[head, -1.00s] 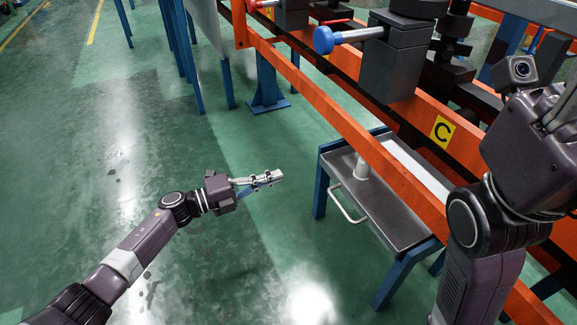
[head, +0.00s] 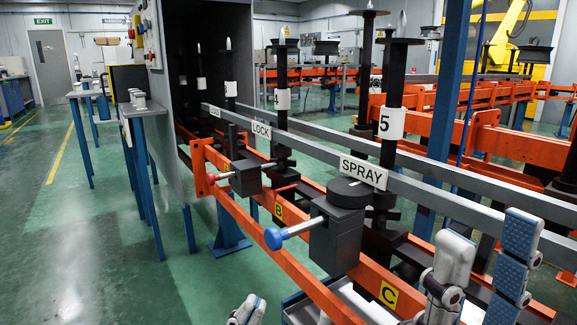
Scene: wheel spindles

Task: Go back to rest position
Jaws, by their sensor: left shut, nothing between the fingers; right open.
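My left gripper (head: 248,308) shows only at its fingertips, at the bottom edge of the head view. Its fingers are together and hold nothing. The rest of the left arm is out of frame. My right gripper (head: 488,245) is at the lower right, in front of the orange rail. Its two fingers, with blue pads, stand up and apart with nothing between them. The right arm behind them is out of frame.
An orange rail frame (head: 330,295) runs diagonally, with black spindles, a blue-knobbed clamp (head: 292,233) and a SPRAY label (head: 363,171). A tray table (head: 297,312) shows partly at the bottom. Green floor (head: 100,245) at left is clear. Blue-legged tables (head: 140,165) stand beyond.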

